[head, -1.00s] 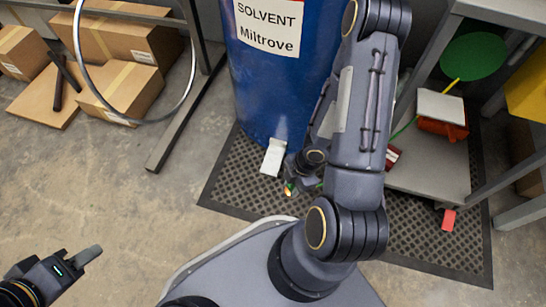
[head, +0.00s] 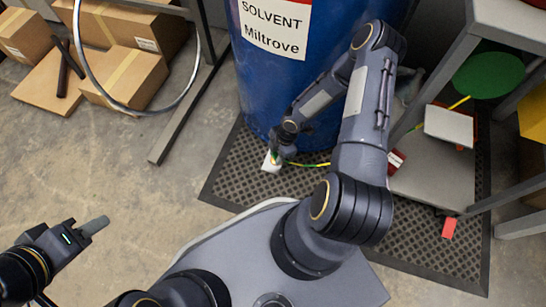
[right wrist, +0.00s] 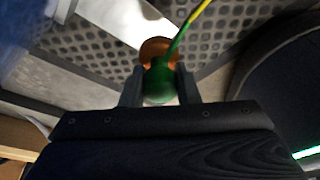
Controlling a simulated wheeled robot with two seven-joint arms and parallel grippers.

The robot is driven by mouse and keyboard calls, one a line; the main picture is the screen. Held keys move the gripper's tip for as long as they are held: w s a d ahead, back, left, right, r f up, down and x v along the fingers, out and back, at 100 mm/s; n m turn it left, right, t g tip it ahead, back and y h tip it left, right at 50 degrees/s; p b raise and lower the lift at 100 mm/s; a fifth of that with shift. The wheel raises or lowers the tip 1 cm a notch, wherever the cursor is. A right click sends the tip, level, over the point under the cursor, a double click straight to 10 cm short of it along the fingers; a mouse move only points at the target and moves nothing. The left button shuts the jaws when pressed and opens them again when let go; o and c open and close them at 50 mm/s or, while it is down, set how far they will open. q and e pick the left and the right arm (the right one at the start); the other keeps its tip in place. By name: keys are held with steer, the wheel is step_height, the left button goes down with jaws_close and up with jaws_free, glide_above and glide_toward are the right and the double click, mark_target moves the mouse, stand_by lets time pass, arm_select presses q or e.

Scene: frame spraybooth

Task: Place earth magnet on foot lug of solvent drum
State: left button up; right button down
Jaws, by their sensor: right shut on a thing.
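The blue solvent drum (head: 285,80) stands on a black perforated mat. Its pale foot lug (head: 270,165) juts out at the base, partly hidden by my right gripper. The lug shows as a bright plate in the right wrist view (right wrist: 125,18). My right gripper (head: 276,154) is shut on the earth magnet, which has a green body (right wrist: 159,84) and a copper-coloured face (right wrist: 157,48). The magnet is at the lug; whether it touches I cannot tell.
A green-yellow cable (head: 310,164) runs from the magnet to the right. A metal frame (head: 180,110) and cardboard boxes (head: 125,75) are at the left. The mat's front (head: 235,180) is clear.

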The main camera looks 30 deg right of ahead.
steer(key=shift+w+a+f+b, duration=0.1)
steer(key=shift+w+f+b, duration=0.25)
steer(key=shift+w+f, duration=0.55)
steer(key=f+b, duration=0.1)
steer(key=f, duration=0.3)
steer(key=shift+w+b, duration=0.2)
steer(key=shift+b, duration=0.15)
steer(key=shift+r, duration=0.1)
steer(key=c, duration=1.1)
jaws_free()
steer(key=p+v, duration=0.4)
steer(key=v, duration=0.3)
steer(key=shift+r, duration=0.3)
